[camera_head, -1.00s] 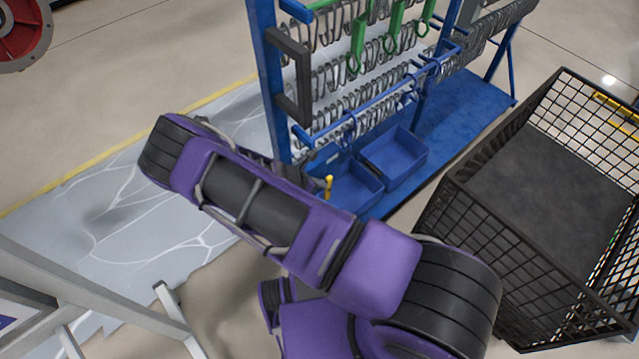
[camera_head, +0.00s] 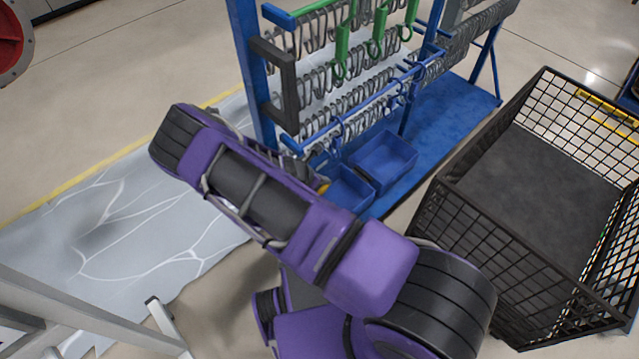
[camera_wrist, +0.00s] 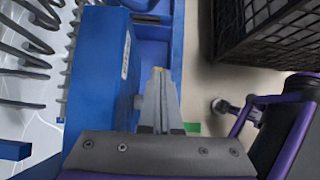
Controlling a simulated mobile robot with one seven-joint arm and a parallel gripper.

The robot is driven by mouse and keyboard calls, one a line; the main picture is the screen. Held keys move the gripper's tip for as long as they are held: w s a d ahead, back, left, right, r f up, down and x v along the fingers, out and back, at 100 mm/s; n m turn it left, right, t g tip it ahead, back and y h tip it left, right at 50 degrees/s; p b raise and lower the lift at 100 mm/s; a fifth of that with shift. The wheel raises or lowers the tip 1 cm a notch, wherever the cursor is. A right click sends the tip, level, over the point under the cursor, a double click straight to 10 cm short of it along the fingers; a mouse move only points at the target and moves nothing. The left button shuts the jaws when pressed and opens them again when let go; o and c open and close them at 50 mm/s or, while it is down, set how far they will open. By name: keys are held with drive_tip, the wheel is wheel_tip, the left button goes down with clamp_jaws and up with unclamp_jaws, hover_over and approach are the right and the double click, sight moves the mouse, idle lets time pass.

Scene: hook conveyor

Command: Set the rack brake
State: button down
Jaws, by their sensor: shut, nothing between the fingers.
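The blue rack (camera_head: 246,75) stands upright with rows of grey hooks, and its post also fills the left of the wrist view (camera_wrist: 98,75). A yellow-tipped part (camera_head: 322,186), likely the brake lever, shows low beside the post, mostly hidden behind my arm. In the wrist view my gripper (camera_wrist: 158,85) is shut and empty, pointing along the right side of the post. A small yellow bit (camera_wrist: 158,69) shows right at the fingertips; I cannot tell whether they touch it.
Blue bins (camera_head: 384,158) sit on the blue rack base (camera_head: 455,120). A black mesh crate (camera_head: 500,225) stands close on the right, also in the wrist view (camera_wrist: 245,30). A grey frame (camera_head: 90,325) is at lower left. Grey sheeting (camera_head: 140,215) covers the left floor.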

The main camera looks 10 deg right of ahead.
drive_tip(key=shift+w+d+f, duration=0.2)
drive_tip(key=shift+w+d, duration=0.05)
drive_tip(key=shift+d, duration=0.15)
drive_tip(key=shift+w+d+f, duration=0.2)
drive_tip(key=shift+d, duration=0.2)
idle(0.4)
drive_tip(key=shift+a+r, duration=0.1)
drive_tip(key=shift+r, duration=0.15)
drive_tip(key=s+a+p, duration=0.1)
drive_tip(key=s+a, duration=0.5)
drive_tip(key=a, duration=0.4)
drive_tip(key=shift+s+a+r, duration=0.2)
drive_tip(key=shift+a, duration=0.2)
